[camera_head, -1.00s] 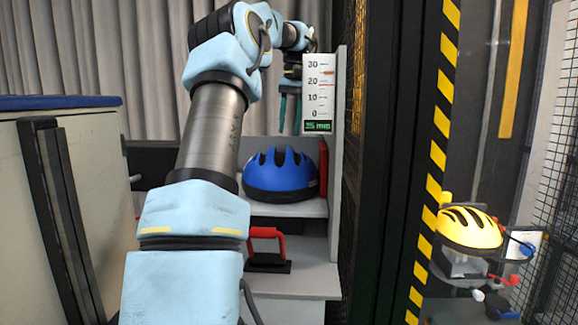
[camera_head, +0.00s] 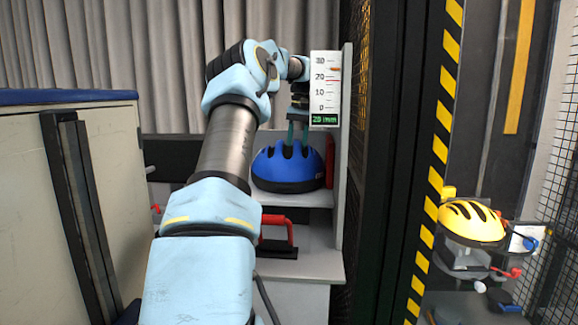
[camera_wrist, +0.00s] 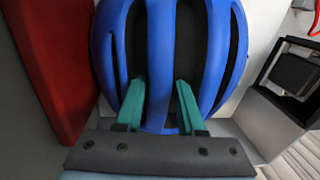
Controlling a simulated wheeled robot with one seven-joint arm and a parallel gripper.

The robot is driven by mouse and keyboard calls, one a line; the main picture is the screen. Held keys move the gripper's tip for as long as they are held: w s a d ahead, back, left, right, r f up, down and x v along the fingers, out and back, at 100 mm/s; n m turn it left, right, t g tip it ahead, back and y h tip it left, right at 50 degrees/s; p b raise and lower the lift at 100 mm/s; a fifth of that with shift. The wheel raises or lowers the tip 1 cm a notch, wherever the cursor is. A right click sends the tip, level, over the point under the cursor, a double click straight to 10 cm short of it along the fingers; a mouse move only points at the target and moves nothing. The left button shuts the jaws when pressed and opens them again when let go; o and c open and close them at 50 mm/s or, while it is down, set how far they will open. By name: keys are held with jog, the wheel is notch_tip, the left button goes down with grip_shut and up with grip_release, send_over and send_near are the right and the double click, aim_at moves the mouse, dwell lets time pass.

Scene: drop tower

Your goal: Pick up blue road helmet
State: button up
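The blue road helmet (camera_head: 288,169) sits upright on the upper white shelf, its black vents facing up. My gripper (camera_head: 298,143) points straight down at it, with the teal fingertips at the helmet's top. In the wrist view the blue shell of the helmet (camera_wrist: 214,50) fills the middle. My two fingers (camera_wrist: 160,85) stand apart there, one on each side of a central blue rib, by the dark vents. The gripper looks open. Whether the fingers touch the rib cannot be told.
A white gauge panel (camera_head: 324,80) stands close right of my gripper. A red upright object (camera_head: 329,162) is beside the helmet, and the shelf's side wall (camera_head: 343,190) is beyond it. A red-handled item (camera_head: 278,235) lies on the lower shelf. A yellow helmet (camera_head: 470,221) is at right.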

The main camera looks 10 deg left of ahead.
jog(key=shift+f, duration=0.75)
jog(key=shift+c, duration=0.3)
grip_shut()
jog(key=shift+r, duration=0.1)
